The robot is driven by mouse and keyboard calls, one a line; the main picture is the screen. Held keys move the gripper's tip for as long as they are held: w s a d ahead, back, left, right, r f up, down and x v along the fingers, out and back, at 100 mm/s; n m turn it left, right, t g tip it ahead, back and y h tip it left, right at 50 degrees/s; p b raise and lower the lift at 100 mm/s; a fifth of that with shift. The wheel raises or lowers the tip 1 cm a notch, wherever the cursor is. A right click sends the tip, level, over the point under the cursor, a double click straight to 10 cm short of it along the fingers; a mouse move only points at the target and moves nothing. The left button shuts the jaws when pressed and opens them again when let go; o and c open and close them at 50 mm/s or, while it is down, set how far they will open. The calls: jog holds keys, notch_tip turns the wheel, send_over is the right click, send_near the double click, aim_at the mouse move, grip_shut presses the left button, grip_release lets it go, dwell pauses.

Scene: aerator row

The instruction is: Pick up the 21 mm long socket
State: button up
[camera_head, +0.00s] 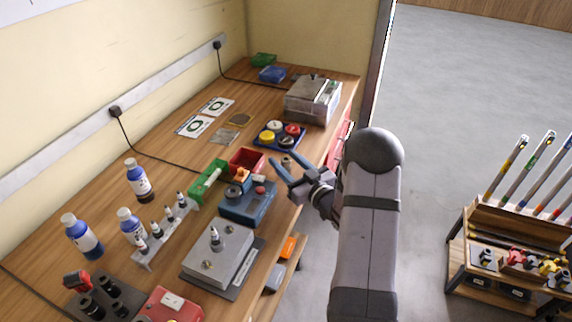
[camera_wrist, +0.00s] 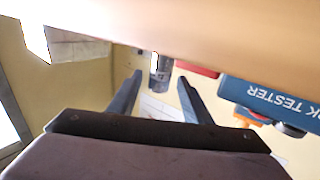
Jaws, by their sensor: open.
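A small metallic cylinder (camera_head: 287,164), which looks like the long socket, stands on the wooden bench near its right edge. It also shows in the wrist view (camera_wrist: 161,72), grey with a bright patch, between the two finger lines and beyond the fingertips. No size marking is readable. My gripper (camera_head: 281,173) is open and empty beside the cylinder in the head view. Its spread fingers also show in the wrist view (camera_wrist: 160,78). I see no contact between fingers and cylinder, though the exact gap is unclear.
A blue torque tester (camera_head: 248,204) is close below my gripper, with a red bin (camera_head: 246,160) and green bin (camera_head: 208,181) beside it. A blue tray of round pieces (camera_head: 279,135) is behind. Dark cylinders (camera_head: 92,306) stand at the front left. The bench's right edge is near.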

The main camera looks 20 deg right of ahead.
aim_at(284, 158)
jog(key=shift+p+x, duration=0.6)
jog(key=shift+x, duration=1.5)
jog(key=shift+d+r, duration=0.1)
jog(key=shift+r, duration=0.05)
grip_shut()
jog(key=shift+r, duration=0.2)
